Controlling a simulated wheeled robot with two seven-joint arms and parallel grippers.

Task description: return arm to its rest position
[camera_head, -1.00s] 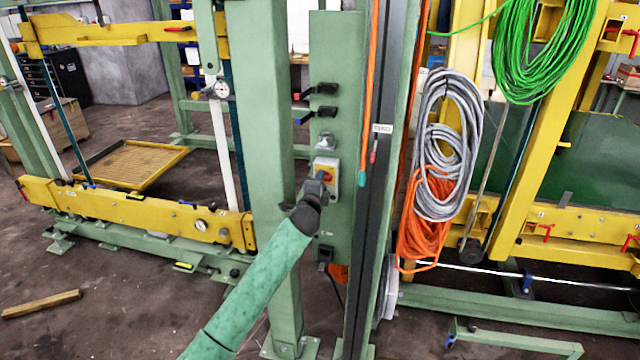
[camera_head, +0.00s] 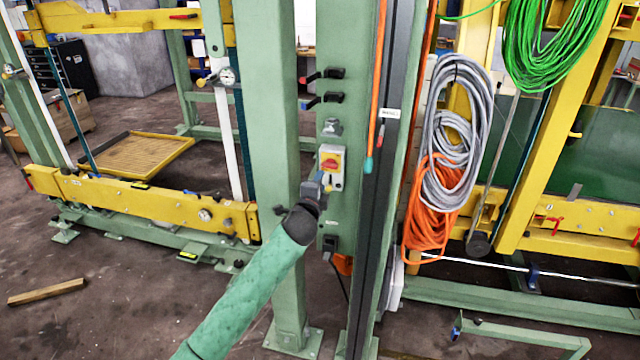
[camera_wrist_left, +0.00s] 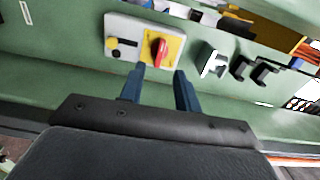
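My left arm reaches in from the bottom of the head view, and its gripper (camera_head: 318,188) is just below and left of the switch box (camera_head: 331,168). The box has a yellow plate with a red rotary knob (camera_head: 329,162) and is fixed to the green post panel. In the left wrist view my left gripper (camera_wrist_left: 158,88) has two dark blue fingers apart with nothing between them. The red knob (camera_wrist_left: 158,50) shows beyond the fingertips, and a gap seems to separate them. My right gripper is not in view.
Black clamp-like hooks (camera_head: 323,75) stick out of the panel above the switch. A thick green post (camera_head: 265,150) stands left of it. Grey (camera_head: 455,130) and orange cable coils (camera_head: 432,220) hang at the right. A wooden strip (camera_head: 46,291) lies on the open floor.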

